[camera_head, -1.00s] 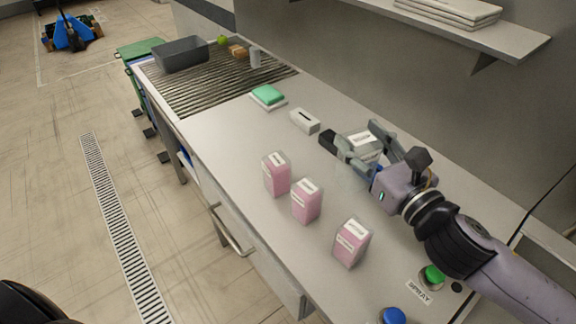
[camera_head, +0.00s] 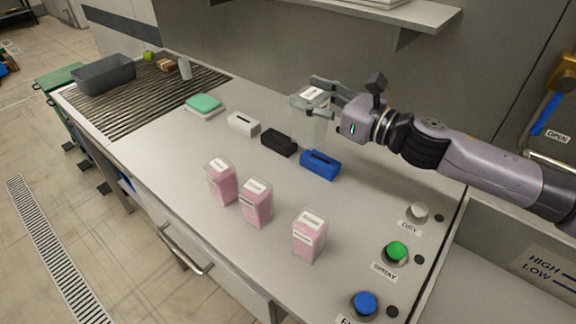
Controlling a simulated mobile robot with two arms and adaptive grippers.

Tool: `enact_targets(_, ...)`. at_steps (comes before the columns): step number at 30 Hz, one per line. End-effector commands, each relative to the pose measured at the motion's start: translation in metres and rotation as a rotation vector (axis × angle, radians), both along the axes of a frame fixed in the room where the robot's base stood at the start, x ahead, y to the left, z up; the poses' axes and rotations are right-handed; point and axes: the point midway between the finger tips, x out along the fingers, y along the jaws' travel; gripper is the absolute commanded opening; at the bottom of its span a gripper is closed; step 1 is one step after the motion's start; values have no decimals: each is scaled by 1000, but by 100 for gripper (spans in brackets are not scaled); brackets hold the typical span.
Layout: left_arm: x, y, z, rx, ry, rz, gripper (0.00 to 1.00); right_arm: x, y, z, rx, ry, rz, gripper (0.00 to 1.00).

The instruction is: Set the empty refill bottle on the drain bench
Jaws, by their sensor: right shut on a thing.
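My right gripper (camera_head: 322,90) is shut on a clear, empty refill bottle (camera_head: 312,128) with a white label on top. The bottle is upright and appears raised above the counter, behind the blue slotted block. The drain bench (camera_head: 150,103) is the ribbed surface at the far left end of the counter, well away from the bottle. Three pink-filled bottles stand at the front: one on the left (camera_head: 222,186), one in the middle (camera_head: 257,206) and one on the right (camera_head: 309,240). My left gripper is out of view.
White (camera_head: 243,124), black (camera_head: 279,143) and blue (camera_head: 320,165) slotted blocks lie in a row. A green sponge (camera_head: 203,102) lies near the ribs. A grey bin (camera_head: 104,76), a brown item (camera_head: 167,65) and a pale cup (camera_head: 185,69) occupy the drain bench's back; its front is clear.

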Motion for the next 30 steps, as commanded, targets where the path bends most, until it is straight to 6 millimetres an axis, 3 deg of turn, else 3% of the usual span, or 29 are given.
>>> enact_targets(1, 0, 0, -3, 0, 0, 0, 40, -1, 0, -17, 2, 10, -1, 22)
enact_targets(12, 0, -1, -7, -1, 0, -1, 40, -1, 0, -112, 2, 9, -1, 22)
enact_targets(15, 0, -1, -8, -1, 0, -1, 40, -1, 0, -130, 2, 6, -1, 22)
enact_targets(30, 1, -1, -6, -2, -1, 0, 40, -1, 0, -182, 0, 1, 0, 22)
